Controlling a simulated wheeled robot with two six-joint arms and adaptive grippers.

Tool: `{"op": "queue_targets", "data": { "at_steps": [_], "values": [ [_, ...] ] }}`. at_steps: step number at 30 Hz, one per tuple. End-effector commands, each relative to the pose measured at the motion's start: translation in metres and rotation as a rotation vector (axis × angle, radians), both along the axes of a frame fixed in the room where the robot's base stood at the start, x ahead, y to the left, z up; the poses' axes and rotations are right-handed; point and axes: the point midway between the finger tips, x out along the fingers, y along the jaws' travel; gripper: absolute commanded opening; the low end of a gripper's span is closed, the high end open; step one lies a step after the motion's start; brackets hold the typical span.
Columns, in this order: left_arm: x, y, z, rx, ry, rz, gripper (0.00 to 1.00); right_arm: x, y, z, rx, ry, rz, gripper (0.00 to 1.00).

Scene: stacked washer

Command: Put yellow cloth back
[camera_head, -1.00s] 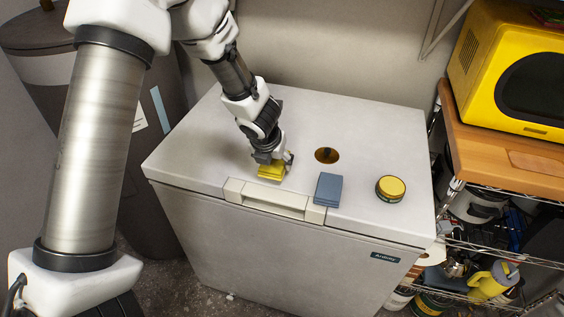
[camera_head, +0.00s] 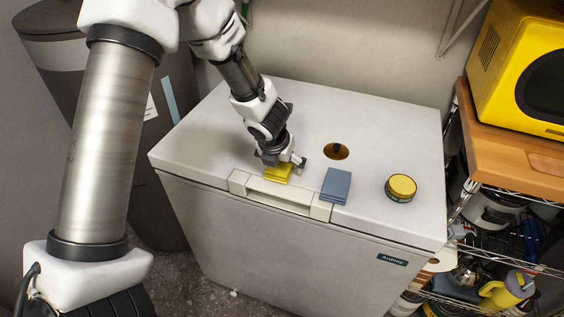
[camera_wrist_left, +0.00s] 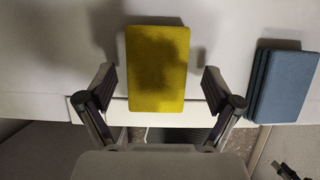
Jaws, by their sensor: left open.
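My left gripper (camera_head: 283,162) is at the cloth, pointing down. In the left wrist view my left gripper (camera_wrist_left: 157,90) is open, with one finger on each side of the cloth and a gap to both edges. A folded blue-grey cloth stack (camera_head: 336,186) lies to the right on the lid.
A wire shelf with a wooden board (camera_head: 510,150) and a yellow microwave (camera_head: 500,60) stands at right.

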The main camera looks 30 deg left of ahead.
Motion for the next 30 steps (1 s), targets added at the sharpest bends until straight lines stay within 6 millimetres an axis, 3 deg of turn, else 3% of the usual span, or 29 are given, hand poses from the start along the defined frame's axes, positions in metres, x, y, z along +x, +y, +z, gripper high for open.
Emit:
{"op": "queue_targets", "data": {
  "at_steps": [12, 15, 18, 20, 23, 26, 27, 30],
  "values": [
    [-0.035, -0.009, 0.094, -0.001, -0.002, 0.001, 0.91, 0.0, 0.0, 0.047, 0.0, 0.0, 0.0, 0.4],
    [-0.042, -0.01, 0.107, -0.001, -0.001, 0.0, 0.91, 0.0, 0.0, 0.052, 0.0, 0.0, 0.0, 0.4],
    [-0.048, -0.013, 0.106, -0.02, 0.012, 0.023, 0.91, 0.0, 0.0, 0.054, 0.0, 0.0, 0.0, 0.4],
    [-0.058, -0.022, 0.09, -0.08, 0.051, 0.101, 0.91, 0.0, 0.0, 0.053, 0.0, 0.0, 0.0, 0.4],
    [-0.093, -0.055, 0.032, -0.289, 0.194, 0.446, 0.91, 0.0, 0.0, 0.052, 0.0, 0.0, 0.0, 0.4],
    [-0.148, -0.098, -0.04, -0.516, 0.371, 1.11, 0.91, 0.0, 0.0, 0.052, 0.0, 0.0, 0.0, 0.4],
    [-0.169, -0.109, -0.067, -0.568, 0.407, 1.42, 0.91, 0.0, 0.0, 0.052, 0.0, 0.0, 0.0, 0.4],
    [-0.217, -0.115, -0.123, -0.6, 0.349, 2.139, 0.91, 0.0, 0.0, 0.053, 0.0, 0.0, 0.0, 0.4]
  ]
}}
